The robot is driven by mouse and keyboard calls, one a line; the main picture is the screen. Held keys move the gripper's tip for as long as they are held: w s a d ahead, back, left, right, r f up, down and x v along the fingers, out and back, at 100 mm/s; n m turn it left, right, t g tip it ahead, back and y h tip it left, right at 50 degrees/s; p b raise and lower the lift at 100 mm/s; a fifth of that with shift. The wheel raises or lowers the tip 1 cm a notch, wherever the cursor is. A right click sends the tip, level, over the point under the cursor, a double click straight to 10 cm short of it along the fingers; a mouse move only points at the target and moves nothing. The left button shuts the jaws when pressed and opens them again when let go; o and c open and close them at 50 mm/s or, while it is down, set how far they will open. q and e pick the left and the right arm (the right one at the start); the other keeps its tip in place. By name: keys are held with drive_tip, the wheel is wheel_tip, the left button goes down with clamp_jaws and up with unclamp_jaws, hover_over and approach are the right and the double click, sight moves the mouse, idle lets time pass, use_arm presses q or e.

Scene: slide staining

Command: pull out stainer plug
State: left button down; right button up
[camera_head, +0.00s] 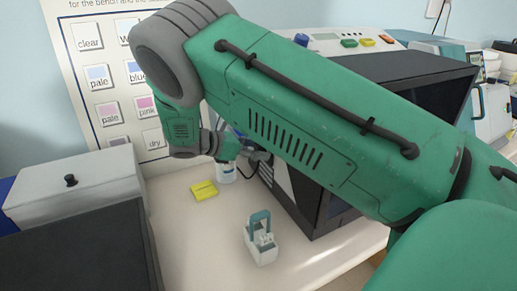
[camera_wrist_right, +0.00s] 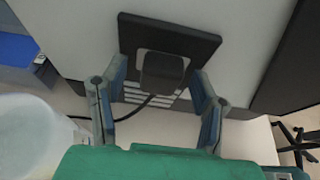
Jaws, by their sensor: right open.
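The stainer (camera_head: 345,212) is a large dark-fronted machine on the bench, partly covered by my right arm in the head view. In the right wrist view, a black plug (camera_wrist_right: 162,72) sits in a dark square socket plate (camera_wrist_right: 203,43) on a pale panel. A black cord (camera_wrist_right: 135,108) runs down from the plug to the left. My right gripper (camera_wrist_right: 159,76) is open, with one finger on each side of the plug; I cannot tell whether they touch it. In the head view it (camera_head: 257,156) is small, beside the stainer's left side. My left gripper is out of view.
A white rack with a teal handle (camera_head: 261,243) stands in front of the stainer. A yellow block (camera_head: 203,190) and a small bottle (camera_head: 226,173) are near my gripper. A lidded pale box (camera_head: 75,190) is at left.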

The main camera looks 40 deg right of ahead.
clamp_jaws()
drive_tip(key=w+a, duration=0.1)
drive_tip(key=a, duration=0.4)
drive_tip(key=shift+w+a, duration=0.4)
idle(0.9)
drive_tip(key=shift+d, duration=0.1)
idle(0.4)
